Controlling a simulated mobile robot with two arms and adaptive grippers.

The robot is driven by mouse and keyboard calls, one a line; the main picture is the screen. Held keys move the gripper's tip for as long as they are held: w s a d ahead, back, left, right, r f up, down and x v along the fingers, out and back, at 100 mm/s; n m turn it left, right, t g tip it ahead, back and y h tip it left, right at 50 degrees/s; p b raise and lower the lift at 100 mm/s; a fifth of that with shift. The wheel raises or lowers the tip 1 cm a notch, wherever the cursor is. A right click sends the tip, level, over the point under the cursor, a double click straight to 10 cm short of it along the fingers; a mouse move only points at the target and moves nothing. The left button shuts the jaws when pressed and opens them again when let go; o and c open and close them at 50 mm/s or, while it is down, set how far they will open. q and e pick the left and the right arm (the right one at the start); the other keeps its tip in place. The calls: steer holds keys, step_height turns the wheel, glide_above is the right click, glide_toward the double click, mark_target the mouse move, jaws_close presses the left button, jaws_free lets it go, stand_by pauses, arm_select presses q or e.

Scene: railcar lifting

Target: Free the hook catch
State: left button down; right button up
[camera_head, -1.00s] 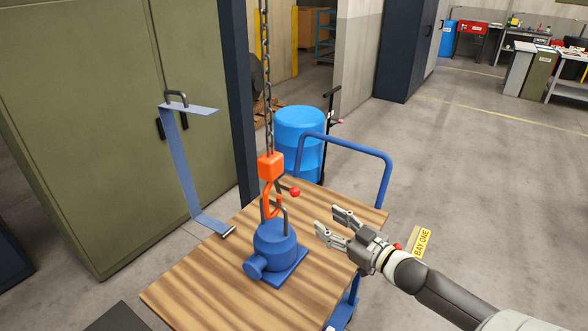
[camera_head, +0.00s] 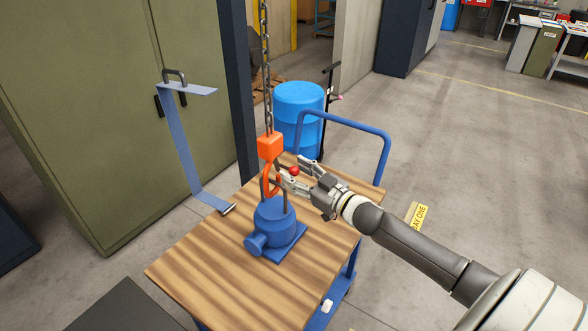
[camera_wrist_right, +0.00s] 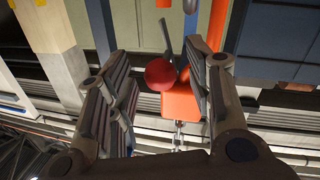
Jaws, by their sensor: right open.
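The orange hook (camera_head: 270,182) hangs under an orange block (camera_head: 270,146) on a chain. It passes at the lifting handle of a blue pump-like load (camera_head: 274,224) on the wooden cart top. The catch's red ball knob (camera_head: 293,170) sticks out right of the hook. My right gripper (camera_head: 298,172) is open, its fingers on either side of the knob. In the right wrist view the red knob (camera_wrist_right: 160,74) lies between the open fingers (camera_wrist_right: 164,95), with its grey lever and the orange hook parts behind it. Contact with the knob cannot be told. My left gripper is out of view.
The wooden cart top (camera_head: 200,262) has a blue push handle (camera_head: 355,128) at its far right. A blue drum (camera_head: 298,110) stands behind.

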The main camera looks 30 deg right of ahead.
steer(key=shift+w+a, duration=0.15)
steer(key=shift+w, duration=0.6)
jaws_close()
